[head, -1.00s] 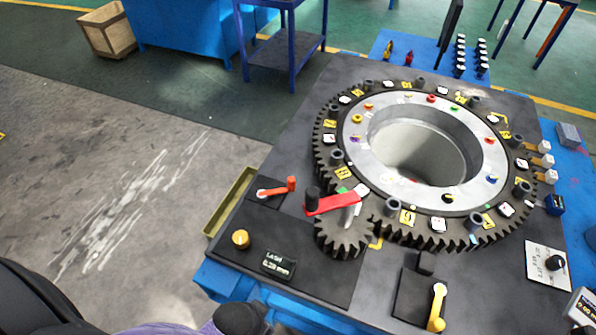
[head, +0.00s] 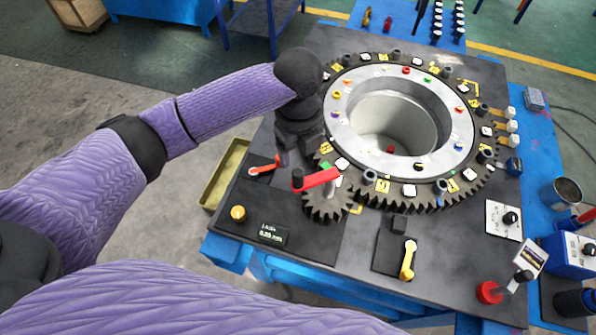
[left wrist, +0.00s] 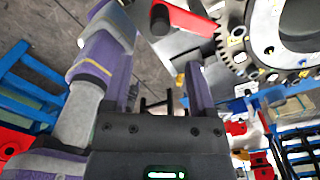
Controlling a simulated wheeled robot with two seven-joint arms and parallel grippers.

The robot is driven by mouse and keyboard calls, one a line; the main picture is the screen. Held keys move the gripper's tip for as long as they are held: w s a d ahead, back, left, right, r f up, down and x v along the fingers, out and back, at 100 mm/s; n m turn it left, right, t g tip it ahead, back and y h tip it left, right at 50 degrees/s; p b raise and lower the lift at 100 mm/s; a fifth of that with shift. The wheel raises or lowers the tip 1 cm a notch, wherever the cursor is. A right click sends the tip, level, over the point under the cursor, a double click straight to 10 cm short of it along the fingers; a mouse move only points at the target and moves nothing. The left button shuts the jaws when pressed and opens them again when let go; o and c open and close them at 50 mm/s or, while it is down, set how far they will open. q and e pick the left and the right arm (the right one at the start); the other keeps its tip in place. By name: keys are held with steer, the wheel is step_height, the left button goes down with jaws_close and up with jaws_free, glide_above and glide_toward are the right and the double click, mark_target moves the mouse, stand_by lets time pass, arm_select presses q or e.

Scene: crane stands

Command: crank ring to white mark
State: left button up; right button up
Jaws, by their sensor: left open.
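The big dark toothed ring (head: 478,190) lies around a pale metal collar on the black bench plate, with numbered yellow and white tiles on its face. A small gear (head: 328,208) meshes with it at the lower left. The red crank (head: 320,179) sits over this gear, its upright black knob (head: 298,179) at the left end. My left gripper (head: 299,150) is open, just above and behind the knob, and hides part of the ring's left edge. The left wrist view shows the crank (left wrist: 185,20) beyond the empty jaws (left wrist: 162,88). I cannot single out the white mark.
A yellow-handled lever (head: 408,260) is in front of the ring. A red button (head: 489,292) is at front right. An olive tray (head: 228,172) hangs at the left edge.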

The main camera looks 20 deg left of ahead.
mark_target(298, 172)
arm_select(q)
steer(key=shift+w+a+f, duration=0.15)
steer(key=shift+a+f, duration=0.1)
step_height(298, 172, down, 9)
steer(key=shift+d+f+b, duration=0.1)
steer(key=shift+b, duration=0.45)
steer(key=shift+c, duration=0.2)
jaws_close()
stand_by(0.7)
